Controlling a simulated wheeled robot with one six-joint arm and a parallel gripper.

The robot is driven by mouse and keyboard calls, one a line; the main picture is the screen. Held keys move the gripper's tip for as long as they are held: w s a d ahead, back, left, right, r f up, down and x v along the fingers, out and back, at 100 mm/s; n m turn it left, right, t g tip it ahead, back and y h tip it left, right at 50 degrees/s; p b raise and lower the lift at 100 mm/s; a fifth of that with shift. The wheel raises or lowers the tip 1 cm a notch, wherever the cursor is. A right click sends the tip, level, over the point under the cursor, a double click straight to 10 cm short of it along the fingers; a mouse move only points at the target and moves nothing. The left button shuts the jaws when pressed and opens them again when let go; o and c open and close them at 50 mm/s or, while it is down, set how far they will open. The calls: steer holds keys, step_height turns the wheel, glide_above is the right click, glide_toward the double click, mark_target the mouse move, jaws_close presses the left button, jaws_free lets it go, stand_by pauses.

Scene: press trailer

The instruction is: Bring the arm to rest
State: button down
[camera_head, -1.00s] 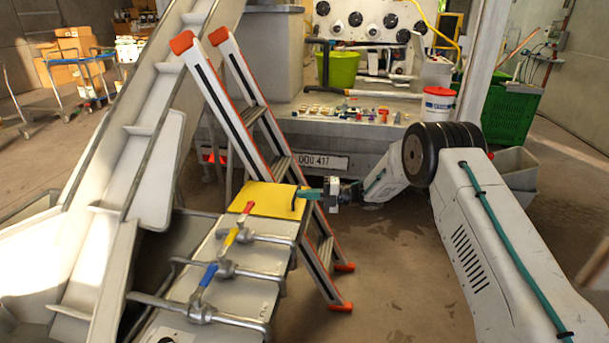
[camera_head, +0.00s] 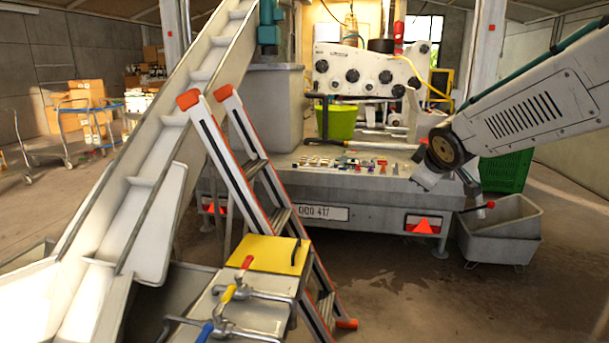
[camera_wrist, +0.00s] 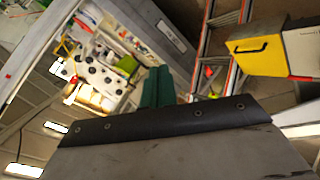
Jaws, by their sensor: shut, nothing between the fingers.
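My gripper (camera_wrist: 158,78) shows in the wrist view as two teal fingers side by side, shut and empty, beyond a dark edge of my wrist. In the head view my arm comes in from the upper right, and its white link ends at a dark round joint in front of the trailer's right side. The gripper itself cannot be made out there. The fingers are clear of the yellow lid (camera_head: 267,254), which lies flat and closed. The lid also shows at the upper right of the wrist view (camera_wrist: 247,55).
A ladder (camera_head: 220,155) with orange ends stands at the left of the trailer bed (camera_head: 345,183). Valves with red, yellow and blue handles (camera_head: 227,297) are at the front. A green bucket (camera_head: 338,122) and small parts lie on the bed. A grey tub (camera_head: 500,235) stands right. Floor between is free.

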steer(key=s+f+m+g, duration=0.2)
steer(key=s+m+g, duration=0.1)
steer(key=s, duration=1)
steer(key=s+f+m+g, duration=0.2)
steer(key=s+m+g, duration=0.1)
steer(key=s, duration=1)
steer(key=s+f+m+g+y, duration=0.1)
steer(key=s+f+m+g, duration=0.2)
steer(key=s, duration=1)
steer(key=shift+s+a+m, duration=0.2)
steer(key=shift+a+m, duration=0.1)
steer(key=shift+a, duration=0.1)
